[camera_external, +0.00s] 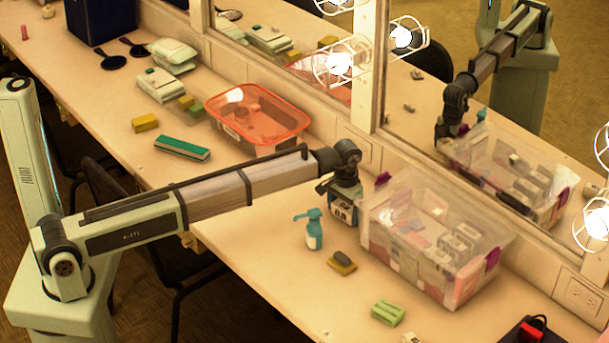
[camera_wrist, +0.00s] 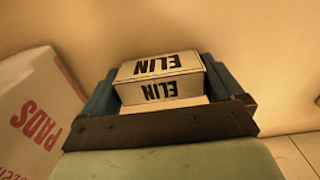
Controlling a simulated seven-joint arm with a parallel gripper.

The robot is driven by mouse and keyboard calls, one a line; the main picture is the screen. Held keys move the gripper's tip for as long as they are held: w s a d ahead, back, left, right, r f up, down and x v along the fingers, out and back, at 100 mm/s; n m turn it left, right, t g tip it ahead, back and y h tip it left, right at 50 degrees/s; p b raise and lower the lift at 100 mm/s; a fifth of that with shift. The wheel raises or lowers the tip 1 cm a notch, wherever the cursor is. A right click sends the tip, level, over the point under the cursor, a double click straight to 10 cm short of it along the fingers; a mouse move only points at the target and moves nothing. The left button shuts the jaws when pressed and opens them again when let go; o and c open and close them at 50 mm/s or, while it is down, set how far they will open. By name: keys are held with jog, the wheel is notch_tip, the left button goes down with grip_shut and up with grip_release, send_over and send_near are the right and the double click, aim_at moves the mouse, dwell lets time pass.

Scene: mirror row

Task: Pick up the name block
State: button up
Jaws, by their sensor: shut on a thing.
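The name block (camera_wrist: 160,66) is a pale block with ELIN in dark letters on two faces, upside down in the wrist view. It sits between the two blue-grey fingers of my gripper (camera_wrist: 158,84), which is shut on it. In the external view, my gripper (camera_external: 341,192) points down just left of the clear bin, and the block (camera_external: 343,213) shows small and partly hidden at its fingers. I cannot tell whether the block touches the table.
The clear bin (camera_external: 382,246) of white boxes stands close right of my gripper; a PADS box (camera_wrist: 38,118) shows in the wrist view. A teal pump bottle (camera_external: 313,233) and a brush (camera_external: 342,263) stand in front. An orange tub (camera_external: 258,142) is behind left. The mirror borders the table.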

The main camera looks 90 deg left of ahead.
aim_at(345, 206)
notch_tip(345, 206, up, 10)
jog(key=shift+f, duration=0.1)
jog(key=s+a, duration=0.7)
jog(key=s, duration=0.6)
jog(key=s+a, duration=0.7)
jog(key=s, duration=0.5)
jog(key=s+a, duration=0.6)
jog(key=s, duration=0.7)
jog(key=shift+m, duration=0.3)
jog(key=shift+w+a+f, duration=0.15)
jog(key=shift+f, duration=2.3)
jog(key=shift+w+a+f, duration=0.1)
jog(key=shift+f, duration=2.35)
jog(key=shift+f, duration=0.1)
jog(key=o, duration=0.7)
jog(key=shift+c, duration=0.2)
notch_tip(345, 206, up, 12)
